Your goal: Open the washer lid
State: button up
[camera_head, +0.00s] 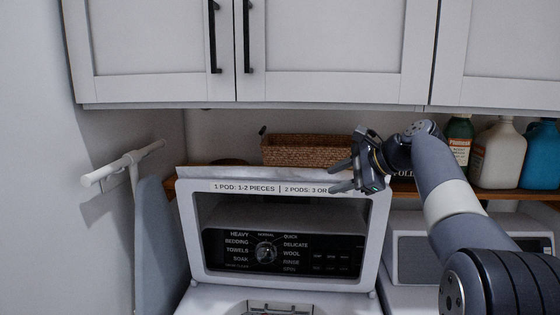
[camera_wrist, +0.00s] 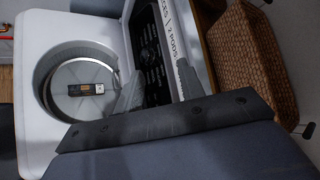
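The washer (camera_head: 205,301) stands at the lower middle of the head view. Its white lid (camera_head: 228,188) is raised and stands upright at the back, with printed pod text along its top. The dark control panel (camera_head: 265,252) shows through the lid's window. In the wrist view, the washer top (camera_wrist: 36,40) has its round tub opening (camera_wrist: 48,88) uncovered, and the lid (camera_wrist: 172,40) stands beside it. My gripper (camera_head: 338,178) is at the lid's upper right edge, its two fingers apart. In the wrist view, the fingers (camera_wrist: 158,88) are also spread; whether they touch the lid is unclear.
White cabinets (camera_head: 330,40) hang low above. A wooden shelf behind carries a wicker basket (camera_head: 300,150), also in the wrist view (camera_wrist: 250,60), a white jug (camera_head: 497,155) and a blue bottle (camera_head: 540,155). The dryer (camera_head: 410,265) is at right. A wall rail (camera_head: 125,162) juts out at left.

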aim_at(285, 169)
jog(key=w+a+p, duration=0.1)
jog(key=w+a, duration=0.1)
jog(key=a, duration=0.1)
jog(key=w+a+p, duration=0.2)
jog(key=w+a, duration=0.1)
jog(key=w+a+p, duration=0.1)
jog(key=w+a, duration=0.1)
jog(key=a, duration=0.1)
jog(key=shift+w+a+r+p, duration=0.35)
jog(key=shift+w+a+r, duration=0.05)
jog(key=shift+x, duration=1.05)
jog(key=shift+w+a+f, duration=0.3)
jog(key=shift+a+f, duration=0.05)
jog(key=shift+f, duration=0.05)
jog(key=shift+c, duration=0.6)
grip_shut()
